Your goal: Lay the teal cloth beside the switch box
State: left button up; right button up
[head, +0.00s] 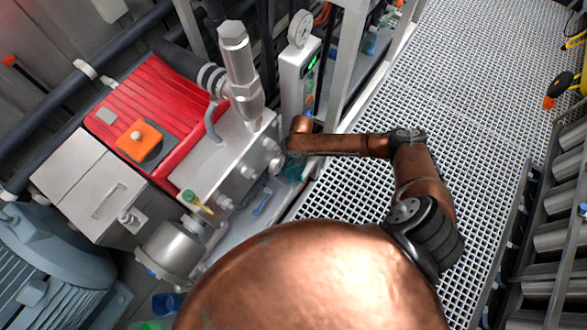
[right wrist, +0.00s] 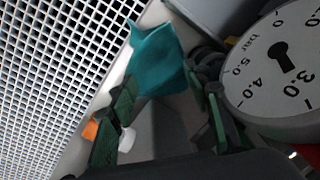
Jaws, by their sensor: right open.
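The teal cloth (right wrist: 158,58) lies crumpled on a pale ledge in the right wrist view, beyond and between my right gripper's fingertips. In the head view it is a small teal patch (head: 293,168) below the end of my right arm. My right gripper (right wrist: 165,95) is open, with dark green fingers on both sides of the cloth's near end; I cannot tell whether they touch it. My left gripper is not in view.
A round pressure gauge (right wrist: 286,62) is close to the right finger. A white instrument with a green display (head: 299,75) stands behind the arm. A steel valve block (head: 232,165) stands left of the gripper.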

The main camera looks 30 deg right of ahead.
jog(key=shift+a+r, duration=0.1)
jog(key=shift+a, duration=0.4)
notch_tip(320, 180, up, 12)
jog(key=d, duration=0.2)
jog(key=shift+s, duration=0.15)
